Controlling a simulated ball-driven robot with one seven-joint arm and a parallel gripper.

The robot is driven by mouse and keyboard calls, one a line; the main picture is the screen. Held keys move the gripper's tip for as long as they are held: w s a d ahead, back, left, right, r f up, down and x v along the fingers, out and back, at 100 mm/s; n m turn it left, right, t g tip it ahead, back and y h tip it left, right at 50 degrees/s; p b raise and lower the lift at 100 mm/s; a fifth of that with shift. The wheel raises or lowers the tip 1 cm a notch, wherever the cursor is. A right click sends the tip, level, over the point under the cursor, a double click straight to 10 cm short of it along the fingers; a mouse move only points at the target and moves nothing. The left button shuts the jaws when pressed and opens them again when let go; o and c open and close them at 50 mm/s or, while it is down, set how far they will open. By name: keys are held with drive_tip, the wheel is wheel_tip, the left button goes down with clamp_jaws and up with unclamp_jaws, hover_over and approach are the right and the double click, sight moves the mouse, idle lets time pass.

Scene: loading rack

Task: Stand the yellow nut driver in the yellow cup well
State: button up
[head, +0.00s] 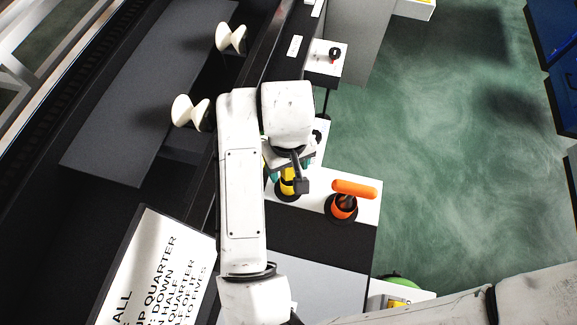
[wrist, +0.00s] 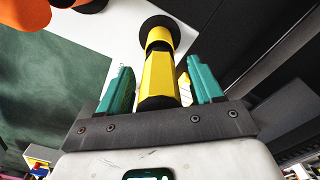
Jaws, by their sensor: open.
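The yellow nut driver (wrist: 158,75) is upright in the wrist view, with a yellow faceted handle and a black end towards me. Its far end is in the yellow cup well (wrist: 170,30), which has a round black base. In the head view, yellow parts (head: 288,186) show under my gripper, mostly hidden by the wrist. My gripper (wrist: 160,84) is open, with one teal finger on each side of the handle. There seems to be a gap at each finger. The inside of the cup is hidden.
A white stand with a small black and red item (head: 334,55) is farther back. Cream spools (head: 231,38) sit at the left. Green floor is open at right.

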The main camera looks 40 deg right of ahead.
wheel_tip(320, 180, up, 10)
idle(0.4)
